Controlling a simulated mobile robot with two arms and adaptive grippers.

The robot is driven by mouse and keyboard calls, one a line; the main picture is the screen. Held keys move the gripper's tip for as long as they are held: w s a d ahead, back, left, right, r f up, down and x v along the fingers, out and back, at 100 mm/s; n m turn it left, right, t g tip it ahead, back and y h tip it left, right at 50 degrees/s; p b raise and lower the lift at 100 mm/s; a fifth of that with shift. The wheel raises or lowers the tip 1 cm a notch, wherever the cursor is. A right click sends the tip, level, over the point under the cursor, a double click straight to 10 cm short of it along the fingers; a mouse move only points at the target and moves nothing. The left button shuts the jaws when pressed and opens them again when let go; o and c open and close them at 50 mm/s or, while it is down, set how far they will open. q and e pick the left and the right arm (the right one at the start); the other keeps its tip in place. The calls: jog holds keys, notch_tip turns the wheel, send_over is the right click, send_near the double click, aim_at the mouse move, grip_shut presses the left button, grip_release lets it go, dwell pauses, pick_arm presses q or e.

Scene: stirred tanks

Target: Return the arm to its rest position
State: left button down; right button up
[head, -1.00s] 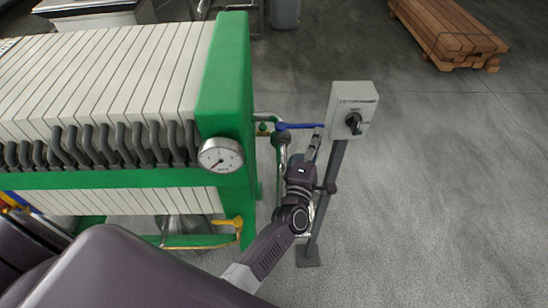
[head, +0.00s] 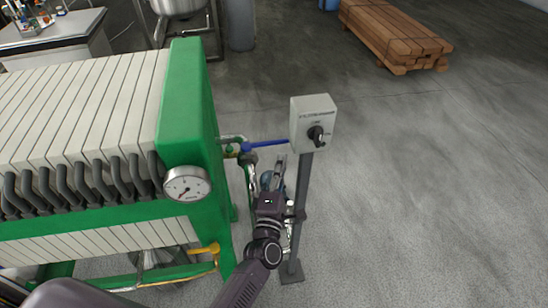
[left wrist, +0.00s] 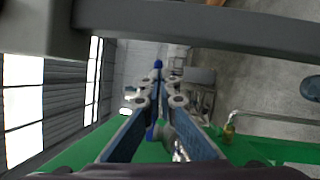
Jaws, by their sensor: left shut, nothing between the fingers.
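My left gripper (head: 279,160) is at the end of the arm that rises from the bottom of the head view. Its fingers are shut and empty, just below the blue valve handle (head: 268,143) and left of the switch post. In the left wrist view, the closed fingers (left wrist: 158,88) point away from the camera, with blue parts showing between and beyond them. Whether they touch the handle or pipes cannot be told. My right gripper is not in view.
A green filter press (head: 190,95) with white plates and a pressure gauge (head: 187,184) stands at left. A grey switch box (head: 313,118) on a post (head: 300,215) stands close right of my arm. Stacked timber (head: 395,35) lies at the back. Floor at right is clear.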

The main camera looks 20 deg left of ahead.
pick_arm(q)
jog(key=s+f, duration=0.1)
jog(key=s, duration=0.7)
jog(key=shift+s+d, duration=0.15)
jog(key=shift+d, duration=0.2)
